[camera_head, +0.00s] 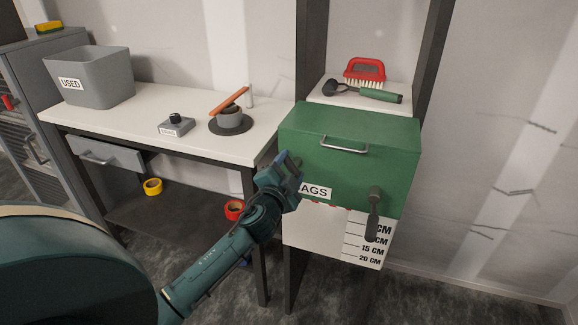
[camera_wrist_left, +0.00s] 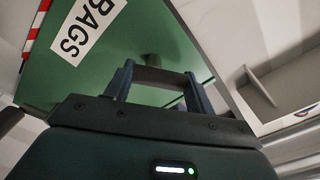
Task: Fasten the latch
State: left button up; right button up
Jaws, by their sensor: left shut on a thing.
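The green box (camera_head: 350,155) with a white BAGS label (camera_head: 316,191) stands at the end of the bench. A dark grey latch lever (camera_head: 373,215) hangs on the right of its front face. My left gripper (camera_head: 291,172) is at the left end of that face, beside the label. In the left wrist view, my left gripper (camera_wrist_left: 160,85) is shut on a dark grey part (camera_wrist_left: 158,76) at the green face (camera_wrist_left: 90,75), which looks like a second latch lever. My fingers hide much of it. My right gripper is not in view.
A metal handle (camera_head: 344,144) is on the box's upper front. A red brush (camera_head: 365,71) and a green-handled tool (camera_head: 378,94) lie above it. The bench (camera_head: 150,112) carries a grey USED bin (camera_head: 100,78) and a small pot (camera_head: 229,118). The floor at right is clear.

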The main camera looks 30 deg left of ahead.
pick_arm(q)
jog(key=m+p, duration=0.1)
jog(key=m, duration=0.2)
jog(key=shift+d+r+m, duration=0.1)
jog(key=shift+d+m, duration=0.05)
jog(key=shift+m, duration=0.95)
jog(key=shift+d+m+p, duration=0.1)
jog(key=shift+m+p, duration=0.2)
jog(key=shift+m, duration=0.5)
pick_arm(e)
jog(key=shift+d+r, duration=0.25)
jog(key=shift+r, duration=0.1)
pick_arm(q)
jog(key=shift+m, duration=0.4)
jog(key=o, duration=1)
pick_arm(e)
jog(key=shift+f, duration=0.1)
